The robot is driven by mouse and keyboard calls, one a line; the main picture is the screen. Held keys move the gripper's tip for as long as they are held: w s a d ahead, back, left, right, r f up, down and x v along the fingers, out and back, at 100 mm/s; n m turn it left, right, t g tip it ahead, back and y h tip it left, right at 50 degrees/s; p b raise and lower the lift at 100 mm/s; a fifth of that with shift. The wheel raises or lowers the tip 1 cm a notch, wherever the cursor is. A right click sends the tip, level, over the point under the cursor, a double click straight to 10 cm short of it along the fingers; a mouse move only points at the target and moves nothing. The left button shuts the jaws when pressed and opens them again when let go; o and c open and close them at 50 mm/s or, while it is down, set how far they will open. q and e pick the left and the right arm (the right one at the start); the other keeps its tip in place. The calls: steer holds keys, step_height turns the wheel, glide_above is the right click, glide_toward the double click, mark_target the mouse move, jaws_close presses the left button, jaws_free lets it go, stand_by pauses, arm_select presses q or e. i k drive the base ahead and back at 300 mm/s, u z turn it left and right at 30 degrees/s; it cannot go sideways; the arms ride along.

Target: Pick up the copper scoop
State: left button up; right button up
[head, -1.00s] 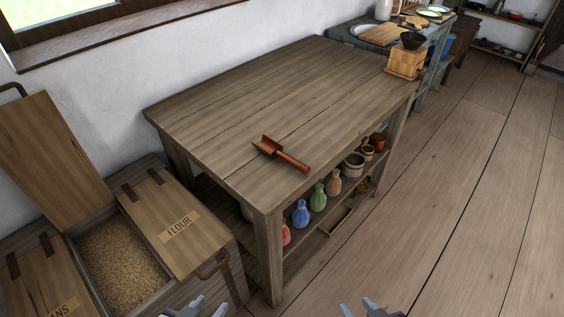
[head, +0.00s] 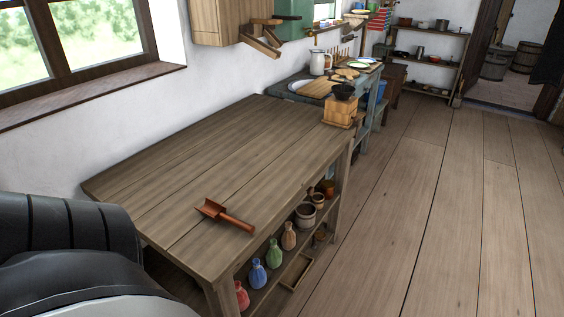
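The copper scoop (head: 212,208) lies on the wooden table (head: 205,155), near its front right edge. Its pan points to the left and its reddish-brown handle (head: 237,222) points to the lower right, towards the table's edge. Nothing touches the scoop except the tabletop. Neither of my grippers shows in the head view now. A large dark part of my own body fills the lower left corner and hides the near left end of the table.
A shelf under the table holds several coloured bottles (head: 258,274) and pots (head: 306,214). A wooden grinder box (head: 340,111) stands at the table's far right corner. A blue side table (head: 290,87) is beyond. The tabletop around the scoop and the floor at right are clear.

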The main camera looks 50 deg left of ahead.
mark_target(216, 212)
steer(key=z, duration=0.1)
steer(key=i, duration=1.2)
steer(key=u, duration=2.3)
